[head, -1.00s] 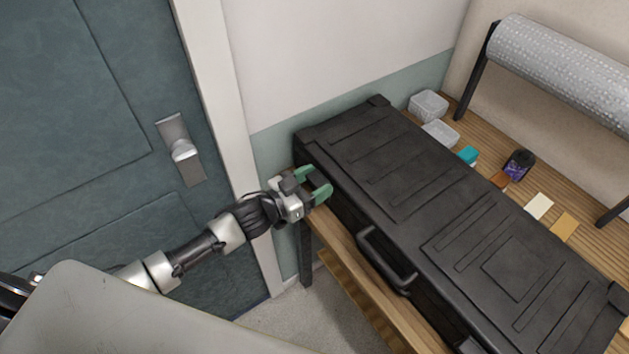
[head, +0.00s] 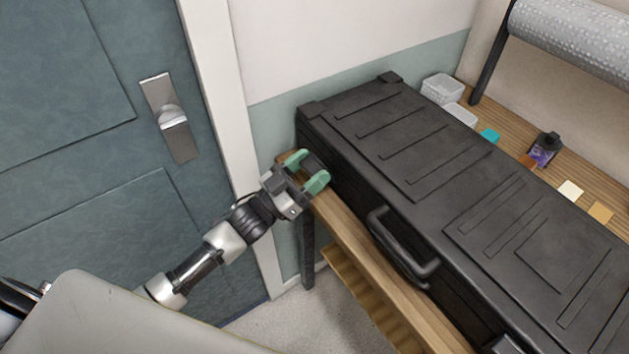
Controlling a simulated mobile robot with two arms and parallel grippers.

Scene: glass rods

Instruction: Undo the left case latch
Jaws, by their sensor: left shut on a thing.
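The large black case (head: 420,150) lies closed on the wooden bench, its front with a black handle (head: 402,250) facing me. My left gripper (head: 312,171), with green fingers, is at the left end of the case's front. Its fingers are shut on the left case latch (head: 315,163), a small dark part that shows between them and is mostly hidden. I cannot tell from this view whether the latch has lifted. My right gripper is not in view.
The wooden bench (head: 358,240) has a narrow bare front edge. Behind the case are clear tubs (head: 442,88), a dark bottle (head: 545,150) and small coloured pieces. A roll of bubble wrap (head: 575,40) is above. A teal door (head: 70,200) stands at left.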

